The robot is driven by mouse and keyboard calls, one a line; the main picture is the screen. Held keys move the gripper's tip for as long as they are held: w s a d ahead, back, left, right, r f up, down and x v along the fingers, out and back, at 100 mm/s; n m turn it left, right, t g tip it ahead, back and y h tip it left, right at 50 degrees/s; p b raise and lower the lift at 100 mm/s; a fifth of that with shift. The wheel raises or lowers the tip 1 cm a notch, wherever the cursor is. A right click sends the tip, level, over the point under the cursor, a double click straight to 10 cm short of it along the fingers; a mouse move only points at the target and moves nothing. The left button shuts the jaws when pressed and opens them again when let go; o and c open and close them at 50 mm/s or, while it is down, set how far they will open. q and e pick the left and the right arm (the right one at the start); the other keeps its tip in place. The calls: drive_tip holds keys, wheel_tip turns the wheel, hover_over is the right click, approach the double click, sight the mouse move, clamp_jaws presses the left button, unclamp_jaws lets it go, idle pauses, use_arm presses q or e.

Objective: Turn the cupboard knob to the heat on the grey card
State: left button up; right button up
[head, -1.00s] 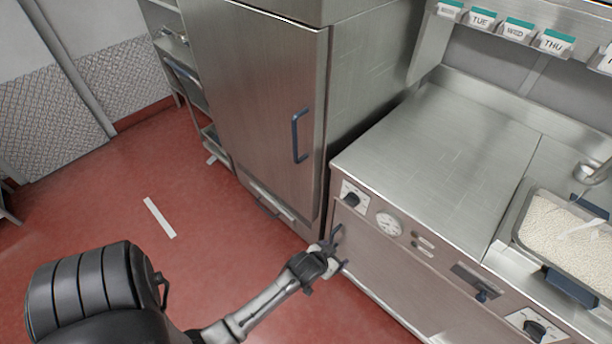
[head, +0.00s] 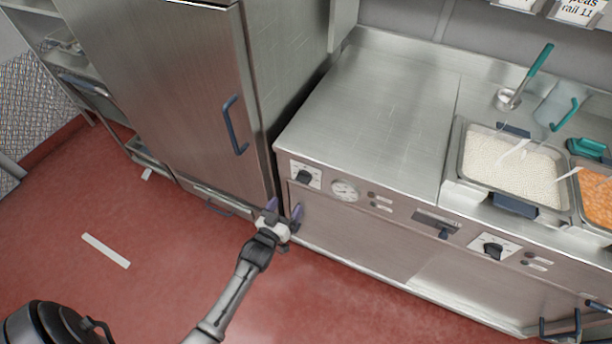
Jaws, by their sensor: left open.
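A black knob (head: 304,177) on a white plate sits at the left end of the counter's steel front panel, beside a round dial gauge (head: 344,190). A second black knob (head: 493,250) on a white plate is farther right on the same panel. I cannot read the settings on either plate. My left gripper (head: 284,209) is open and empty, just below and left of the left knob, in front of the cupboard front and apart from the knob. I cannot make out a grey card. My right gripper is not in view.
A tall steel cabinet (head: 175,90) with a blue handle (head: 234,125) stands left of the counter. The steel counter top (head: 370,110) is bare at left; a tray of white grains (head: 510,170) and an orange-filled tray (head: 597,200) are at right.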

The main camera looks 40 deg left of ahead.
sight(301, 182)
use_arm(q)
drive_tip(key=b+x, duration=0.3)
drive_tip(key=x, duration=0.2)
drive_tip(key=b+x, duration=0.3)
drive_tip(key=x, duration=0.1)
drive_tip(key=shift+w+a+f, duration=0.1)
drive_tip(key=shift+w+f, duration=0.1)
drive_tip(key=shift+w, duration=0.2)
drive_tip(key=shift+r+p, duration=0.2)
drive_tip(key=shift+p, duration=0.1)
drive_tip(key=shift+w+a, duration=0.15)
drive_tip(key=shift+w, duration=0.45)
